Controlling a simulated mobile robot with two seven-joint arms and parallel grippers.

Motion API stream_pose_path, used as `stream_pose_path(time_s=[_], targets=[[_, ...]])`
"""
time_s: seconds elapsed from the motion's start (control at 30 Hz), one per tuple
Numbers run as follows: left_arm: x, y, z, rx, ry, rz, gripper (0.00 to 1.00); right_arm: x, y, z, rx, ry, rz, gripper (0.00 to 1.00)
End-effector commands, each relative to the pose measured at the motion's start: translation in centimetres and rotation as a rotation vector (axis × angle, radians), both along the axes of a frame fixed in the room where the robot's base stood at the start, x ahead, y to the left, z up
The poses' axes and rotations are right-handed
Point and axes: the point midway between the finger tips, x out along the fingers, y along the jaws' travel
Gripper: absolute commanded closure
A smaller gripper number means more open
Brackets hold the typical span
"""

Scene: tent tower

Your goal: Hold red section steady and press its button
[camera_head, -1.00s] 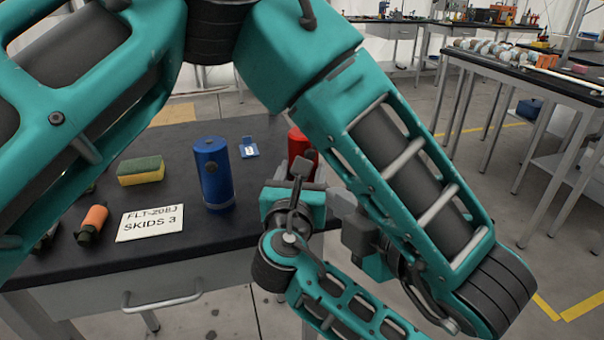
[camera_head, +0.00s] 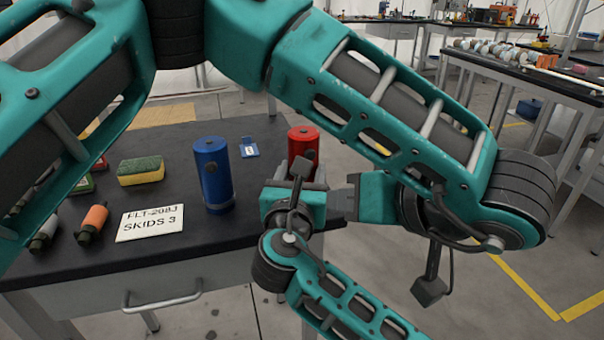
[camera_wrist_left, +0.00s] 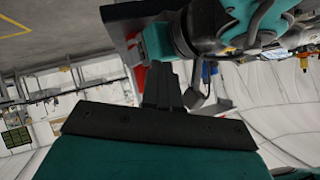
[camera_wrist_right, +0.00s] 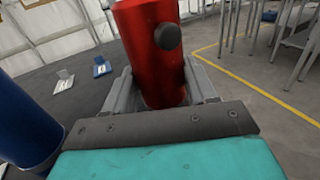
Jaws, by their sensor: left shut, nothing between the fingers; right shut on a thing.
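The red section (camera_head: 303,140) is an upright red cylinder at the table's right edge. Its round black button (camera_wrist_right: 168,36) shows on its upper side in the right wrist view. My right gripper (camera_head: 300,187) is shut around the lower part of the red section; its fingers flank it in the right wrist view (camera_wrist_right: 163,95). My left gripper (camera_head: 346,197) is shut and empty, just right of the red section, pointing left. Its closed fingers show in the left wrist view (camera_wrist_left: 165,75), with a bit of red (camera_wrist_left: 138,77) behind them. I cannot tell whether they touch it.
A blue cylinder (camera_head: 212,178) stands left of the red section. A sponge (camera_head: 140,170), a label card (camera_head: 150,222), an orange-banded item (camera_head: 93,222) and a small blue tag (camera_head: 249,148) lie on the dark table (camera_head: 180,140). Open floor is to the right.

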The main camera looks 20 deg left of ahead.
Motion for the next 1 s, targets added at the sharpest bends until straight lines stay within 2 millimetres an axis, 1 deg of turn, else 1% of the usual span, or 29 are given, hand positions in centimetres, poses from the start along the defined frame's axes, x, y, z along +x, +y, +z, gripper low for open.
stream_pose_path(time_s=[0.1, 0.3, 0.5, 0.67, 0.77, 0.87, 1.0], targets=[[0.1, 0.0, 0.2, 0.07, 0.175, -0.099, 1.0, 0.0, 0.0, -0.1, -0.001, 0.002, -0.001, 0.93], [0.0, -0.1, 0.4, 0.176, 0.447, -0.278, 1.0, 0.0, 0.0, -0.1, -0.001, 0.002, -0.001, 0.93], [0.0, -0.1, 0.6, 0.242, 0.622, -0.408, 1.0, 0.0, 0.0, -0.1, -0.001, 0.002, -0.001, 0.93], [0.1, 0.0, 0.6, 0.263, 0.678, -0.453, 1.0, 0.0, 0.0, -0.1, -0.001, 0.002, -0.001, 0.93], [0.6, 0.3, 0.7, 0.266, 0.684, -0.459, 1.0, 0.0, 0.0, -0.1, -0.001, 0.002, -0.001, 0.93], [1.4, 0.9, 0.7, 0.266, 0.684, -0.458, 1.0, 0.0, 0.0, -0.1, -0.001, 0.002, -0.001, 0.93], [3.0, 2.1, 0.7, 0.265, 0.681, -0.455, 1.0, 0.0, 0.0, -0.1, -0.001, 0.002, -0.001, 0.93]])
